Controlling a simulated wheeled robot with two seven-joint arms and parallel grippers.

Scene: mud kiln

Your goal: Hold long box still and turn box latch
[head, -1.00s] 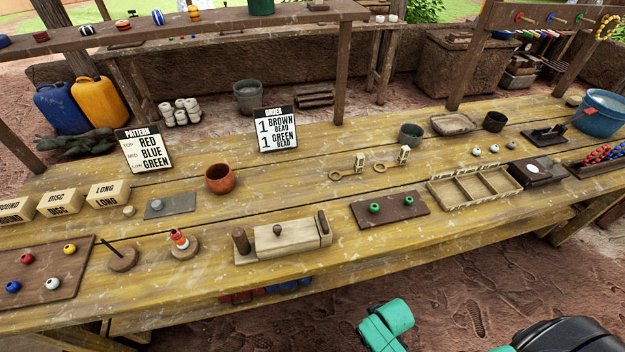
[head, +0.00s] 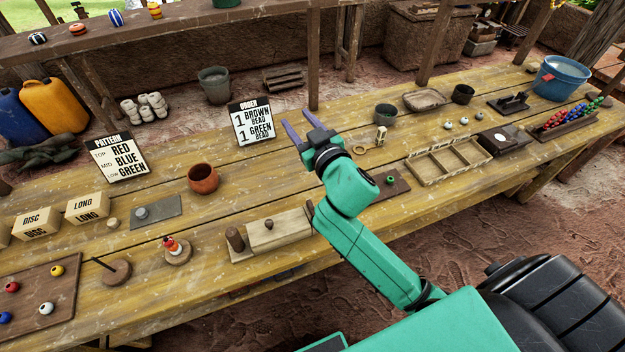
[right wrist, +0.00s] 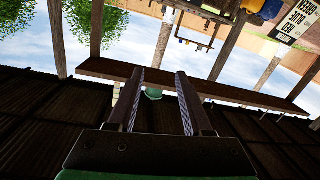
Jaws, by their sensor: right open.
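The pale wooden long box (head: 268,238) sits on the bench at the lower middle of the head view. It has a flat lid with a small dark knob, and a dark upright peg stands at its left end. The dark box latch (head: 309,208) is at its right end, partly hidden by my right arm. My right gripper (head: 296,117) is open and raised above the far part of the bench, well beyond the box and apart from it. In the right wrist view its fingers (right wrist: 160,72) are apart with nothing between them. My left gripper is not in view.
A terracotta bowl (head: 203,179) and a grey plate (head: 155,211) are left of and behind the box. A disc with stacked beads (head: 176,250) is at its left. A dark bead board (head: 395,188) and a divided tray (head: 447,160) are to the right. An order sign (head: 251,123) stands behind.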

